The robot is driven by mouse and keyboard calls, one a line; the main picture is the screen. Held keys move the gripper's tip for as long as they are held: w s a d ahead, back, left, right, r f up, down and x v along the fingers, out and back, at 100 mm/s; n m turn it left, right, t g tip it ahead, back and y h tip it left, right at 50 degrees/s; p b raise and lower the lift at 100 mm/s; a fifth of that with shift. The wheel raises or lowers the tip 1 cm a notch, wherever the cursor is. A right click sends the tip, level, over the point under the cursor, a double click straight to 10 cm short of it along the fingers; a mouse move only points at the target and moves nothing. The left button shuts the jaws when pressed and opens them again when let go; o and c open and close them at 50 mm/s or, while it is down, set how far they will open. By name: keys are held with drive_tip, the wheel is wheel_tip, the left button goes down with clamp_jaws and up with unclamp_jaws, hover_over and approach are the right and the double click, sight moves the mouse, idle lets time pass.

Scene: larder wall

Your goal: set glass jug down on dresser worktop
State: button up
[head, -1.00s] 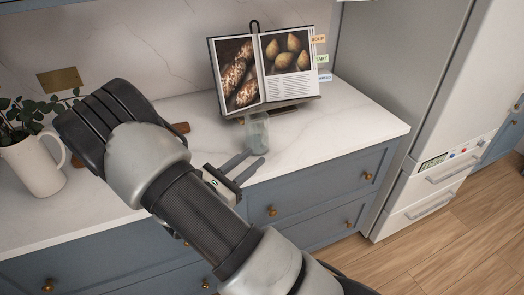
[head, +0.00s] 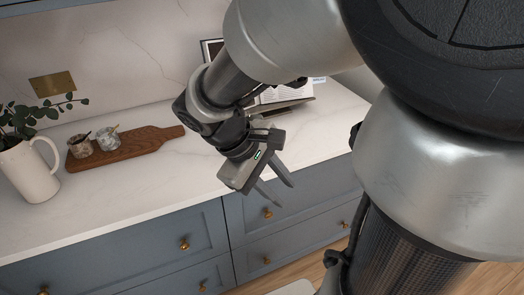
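The dresser worktop (head: 120,200) is white and veined, above blue-grey drawers. My gripper (head: 279,189) is in front of the worktop's front edge, pointing down and to the right. Its two fingers are spread apart, with nothing visible between them. I cannot see the glass jug now; my arm covers much of the right part of the worktop, where it may be hidden.
A wooden board (head: 140,146) with two small jars (head: 94,143) lies at the back left. A white pitcher with leafy stems (head: 32,172) stands at far left. An open cookbook (head: 280,96) is mostly behind my arm. The worktop's left front is clear.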

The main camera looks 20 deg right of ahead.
drive_tip(key=s+a+r+m+t+y, duration=0.3)
drive_tip(key=a+r+m+t+y, duration=0.3)
drive_tip(key=r, duration=0.3)
drive_tip(key=shift+s+a, duration=0.3)
drive_tip(key=shift+o, duration=0.5)
idle(0.3)
